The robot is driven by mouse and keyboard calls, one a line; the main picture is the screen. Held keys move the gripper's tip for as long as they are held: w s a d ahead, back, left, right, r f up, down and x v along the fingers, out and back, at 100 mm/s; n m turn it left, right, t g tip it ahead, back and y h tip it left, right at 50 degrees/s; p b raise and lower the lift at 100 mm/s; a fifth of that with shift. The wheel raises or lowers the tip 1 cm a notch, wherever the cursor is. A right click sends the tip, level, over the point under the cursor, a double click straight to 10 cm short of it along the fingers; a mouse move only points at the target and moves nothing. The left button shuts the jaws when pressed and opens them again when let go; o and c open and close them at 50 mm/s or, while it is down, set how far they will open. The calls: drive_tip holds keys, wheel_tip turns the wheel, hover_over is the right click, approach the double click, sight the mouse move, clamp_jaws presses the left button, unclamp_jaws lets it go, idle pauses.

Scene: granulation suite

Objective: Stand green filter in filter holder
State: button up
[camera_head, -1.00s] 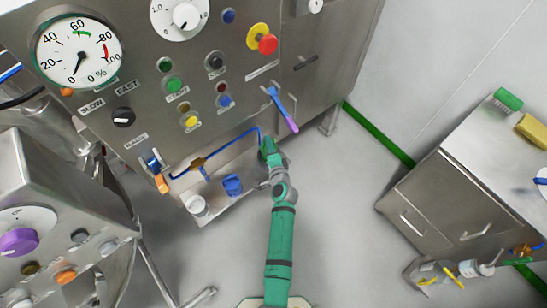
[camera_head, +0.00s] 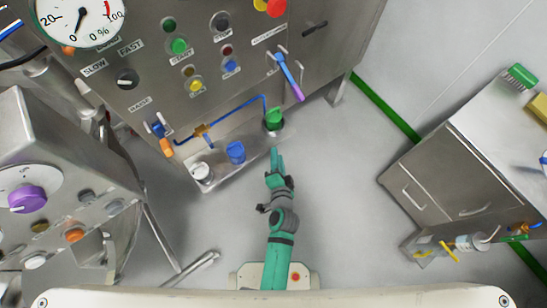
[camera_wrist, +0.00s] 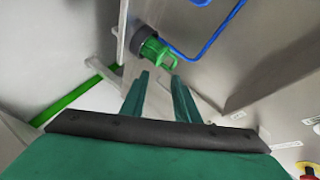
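The green filter (camera_head: 273,117) stands in a dark round holder (camera_head: 272,128) at the right end of the low ledge on the machine front. It looks upright, and its lower part is hidden inside the holder. In the wrist view the green filter (camera_wrist: 152,50), with its loop handle, sits in the dark ring of the holder (camera_wrist: 143,38). My gripper (camera_head: 276,155) is just in front of the filter and apart from it. In the wrist view my gripper (camera_wrist: 160,76) has its two fingers spread with nothing between them.
A blue part (camera_head: 236,152) and a white one (camera_head: 202,173) stand on the same ledge. A blue tube (camera_head: 235,112) runs above it. A blue-purple handle (camera_head: 290,77) hangs from the panel. A steel cabinet (camera_head: 470,165) stands at right. The floor between is clear.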

drive_tip(key=s+r+n+h, duration=0.1)
drive_tip(key=s+r+n, duration=0.2)
drive_tip(key=s, duration=0.5)
drive_tip(key=s+r+n+h, duration=0.1)
drive_tip(key=s+r+n, duration=0.2)
drive_tip(key=s, duration=0.6)
drive_tip(key=s+a+r+n+t+y, duration=0.1)
drive_tip(key=s+r+n, duration=0.5)
drive_tip(key=s+r, duration=0.3)
wheel_tip(320, 180, up, 4)
drive_tip(key=shift+a+f, duration=0.15)
drive_tip(key=shift+a, duration=0.1)
drive_tip(key=shift+w, duration=0.1)
